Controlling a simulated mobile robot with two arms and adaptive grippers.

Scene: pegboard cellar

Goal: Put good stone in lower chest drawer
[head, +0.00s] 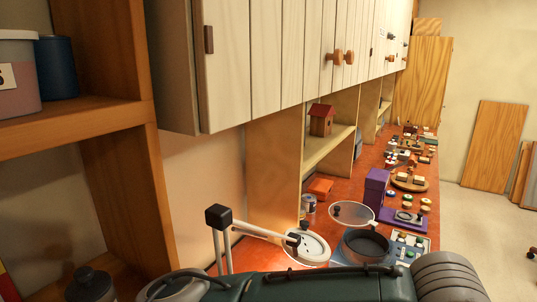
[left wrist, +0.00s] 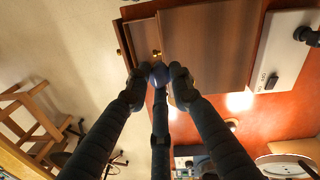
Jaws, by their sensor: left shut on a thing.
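My left gripper (left wrist: 158,76) shows in the left wrist view, its dark fingers closed around a small, rounded, dark bluish stone (left wrist: 160,72). The fingers hide much of the stone. A brown wooden chest (left wrist: 210,45) is just beyond the fingertips. A drawer (left wrist: 140,42) sticks out from its left side and appears pulled open; a brass knob (left wrist: 157,53) shows beside it. The stone is close to the knob and the drawer's near edge; I cannot tell whether it touches either. The chest is not recognisable in the head view. My right gripper is in neither view.
White cupboards (head: 270,50) hang above. A wooden chair (left wrist: 35,115) stands on the floor at left.

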